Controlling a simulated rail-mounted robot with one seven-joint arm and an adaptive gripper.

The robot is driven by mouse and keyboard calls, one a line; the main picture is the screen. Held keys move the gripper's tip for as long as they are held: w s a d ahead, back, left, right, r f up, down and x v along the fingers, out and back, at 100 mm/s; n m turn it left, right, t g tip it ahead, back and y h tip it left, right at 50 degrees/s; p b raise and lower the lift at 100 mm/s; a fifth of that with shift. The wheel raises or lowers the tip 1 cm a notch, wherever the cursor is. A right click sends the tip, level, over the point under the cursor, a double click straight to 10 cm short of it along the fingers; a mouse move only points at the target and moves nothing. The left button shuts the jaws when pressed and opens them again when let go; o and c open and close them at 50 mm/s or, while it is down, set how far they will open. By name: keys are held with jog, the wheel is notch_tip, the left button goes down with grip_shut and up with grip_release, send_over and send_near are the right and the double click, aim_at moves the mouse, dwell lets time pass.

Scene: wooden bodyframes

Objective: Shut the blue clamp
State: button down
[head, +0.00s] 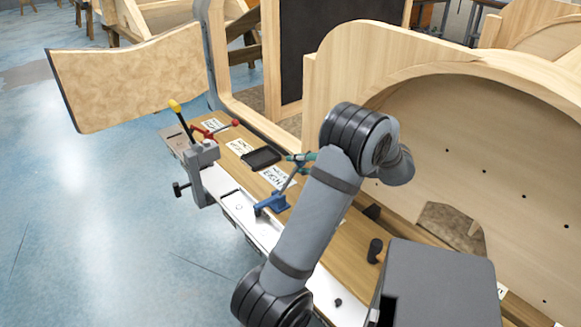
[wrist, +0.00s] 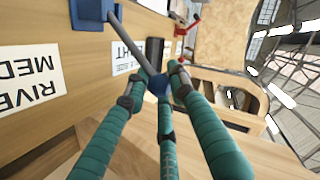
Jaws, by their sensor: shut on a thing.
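The blue clamp (head: 271,204) is fixed on the wooden bench ledge. Its grey lever (head: 291,183) is raised and slants up toward my gripper (head: 302,157). In the wrist view the clamp's blue base (wrist: 92,13) is at the top left, and its grey lever (wrist: 127,43) runs down to the right, in between my teal fingers. My gripper (wrist: 157,80) is shut on the lever's end, where a blue part shows between the fingertips. My arm hides some of the bench in the head view.
A red clamp (head: 213,130) and a grey clamp with a yellow-tipped handle (head: 180,118) stand further left on the ledge. A black tray (head: 261,157) and paper labels (head: 277,178) lie near the blue clamp. A large curved wooden frame (head: 470,130) rises at right.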

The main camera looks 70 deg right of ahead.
jog(key=shift+w+a, duration=0.2)
jog(key=c, duration=1.6)
grip_release()
jog(key=shift+r, duration=0.1)
jog(key=shift+o, duration=0.6)
jog(key=shift+s, duration=0.15)
jog(key=shift+s+r, duration=0.1)
jog(key=shift+s, duration=0.15)
jog(key=v, duration=1.1)
jog(key=shift+s, duration=0.15)
jog(key=shift+a+r, duration=0.1)
